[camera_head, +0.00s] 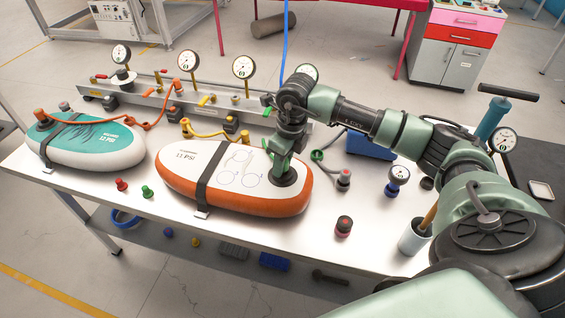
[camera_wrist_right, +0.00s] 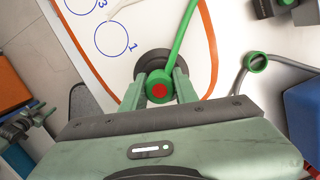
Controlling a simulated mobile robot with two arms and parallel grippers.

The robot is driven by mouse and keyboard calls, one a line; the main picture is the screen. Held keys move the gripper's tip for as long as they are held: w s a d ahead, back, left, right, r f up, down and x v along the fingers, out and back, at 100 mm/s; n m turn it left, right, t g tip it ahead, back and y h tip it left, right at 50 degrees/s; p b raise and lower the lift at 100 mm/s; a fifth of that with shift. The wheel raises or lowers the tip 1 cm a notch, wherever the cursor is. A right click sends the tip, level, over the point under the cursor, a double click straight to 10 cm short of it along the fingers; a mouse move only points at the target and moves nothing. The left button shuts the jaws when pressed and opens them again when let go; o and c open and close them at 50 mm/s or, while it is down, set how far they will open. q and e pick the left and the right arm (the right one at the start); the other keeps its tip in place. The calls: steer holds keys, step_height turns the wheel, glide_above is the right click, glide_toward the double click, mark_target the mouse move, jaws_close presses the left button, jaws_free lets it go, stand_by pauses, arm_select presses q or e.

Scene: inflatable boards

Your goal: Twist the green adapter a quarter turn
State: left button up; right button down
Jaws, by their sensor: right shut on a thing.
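The green adapter (camera_wrist_right: 158,86) shows between my fingers in the right wrist view, with a red centre and a green hose or bar (camera_wrist_right: 181,38) running up from it. It is over the dark round valve (camera_wrist_right: 152,62) of the white and orange board (camera_head: 222,174). My right gripper (camera_head: 282,168) points down at the board's right end, its fingers shut on the adapter. In the head view the fingers mostly hide the adapter. How firmly the adapter is seated on the valve cannot be told. My left gripper is not in view.
A teal and white board (camera_head: 92,145) lies at the left under a strap. A gauge manifold (camera_head: 165,98) runs along the back. A red cap (camera_head: 122,184), a green cap (camera_head: 147,191) and a black and red cap (camera_head: 344,226) stand on the white table (camera_head: 290,245).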

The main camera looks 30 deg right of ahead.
steer(key=shift+r+m, duration=0.1)
steer(key=shift+m, duration=0.2)
steer(key=m+h, duration=0.1)
steer(key=m, duration=0.4)
steer(key=c, duration=1)
jaws_free()
